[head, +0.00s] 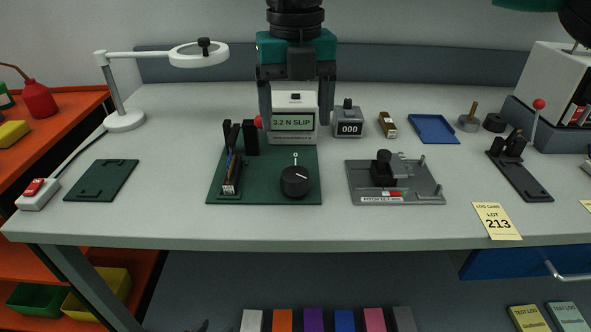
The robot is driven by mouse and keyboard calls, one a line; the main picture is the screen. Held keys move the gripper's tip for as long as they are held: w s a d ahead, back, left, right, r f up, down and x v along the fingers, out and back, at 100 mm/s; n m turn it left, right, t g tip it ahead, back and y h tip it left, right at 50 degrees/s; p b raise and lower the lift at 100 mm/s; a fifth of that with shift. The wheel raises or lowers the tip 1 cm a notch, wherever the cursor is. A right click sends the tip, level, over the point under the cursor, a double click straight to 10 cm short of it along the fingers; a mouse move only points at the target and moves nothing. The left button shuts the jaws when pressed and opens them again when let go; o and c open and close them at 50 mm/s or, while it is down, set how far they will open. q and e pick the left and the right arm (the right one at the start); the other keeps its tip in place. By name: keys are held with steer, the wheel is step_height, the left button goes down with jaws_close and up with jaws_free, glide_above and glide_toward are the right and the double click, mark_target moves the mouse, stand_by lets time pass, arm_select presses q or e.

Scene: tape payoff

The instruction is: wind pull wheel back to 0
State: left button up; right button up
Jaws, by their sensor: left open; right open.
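The pull wheel (295,181) is a black knob at the front right of a green base plate (262,196). A white 0 with a short tick stands behind it. The white line on the wheel points right and slightly back, off the 0 tick. Behind it a white gauge box (292,104) shows "3.2 N SLIP" on its display. My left gripper (296,112) hangs from above with open fingers, one on each side of the box, behind the wheel and apart from it. Part of my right arm shows at top right; its fingers are out of view.
Black posts (239,138) and a small holder (231,178) stand left of the wheel. A red ball (258,122) shows beside the box. A counter (349,121) reads 000. A grey fixture (395,180) sits to the right. The table in front is clear.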

mark_target(295, 174)
step_height(295, 174, down, 12)
steer(key=shift+r+b, duration=0.25)
steer(key=shift+b, duration=0.3)
steer(key=c, duration=1)
